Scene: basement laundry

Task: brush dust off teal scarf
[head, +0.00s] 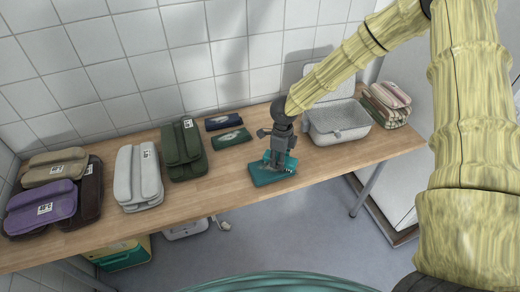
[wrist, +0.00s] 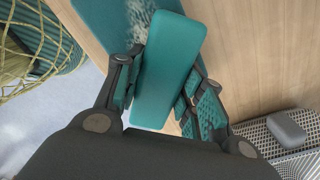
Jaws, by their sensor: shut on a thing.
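The teal scarf (head: 262,178) lies folded flat near the front edge of the wooden table. Pale, fuzzy dust shows on it in the wrist view, where the scarf (wrist: 97,14) is at the upper left. My gripper (head: 281,157) is above the scarf, pointing down. In the wrist view its fingers are shut on a teal, block-shaped brush (wrist: 168,70), one finger on each side. The brush is at or just above the scarf; I cannot tell whether it touches. Its underside is hidden.
A grey basket (head: 340,137) stands right of the scarf, with a striped cloth stack (head: 387,103) beyond it. Navy (head: 223,122) and dark green (head: 232,137) folded pieces lie behind. Green (head: 183,150), pale grey (head: 138,180) and purple (head: 40,209) folded textiles are left. The wall runs behind.

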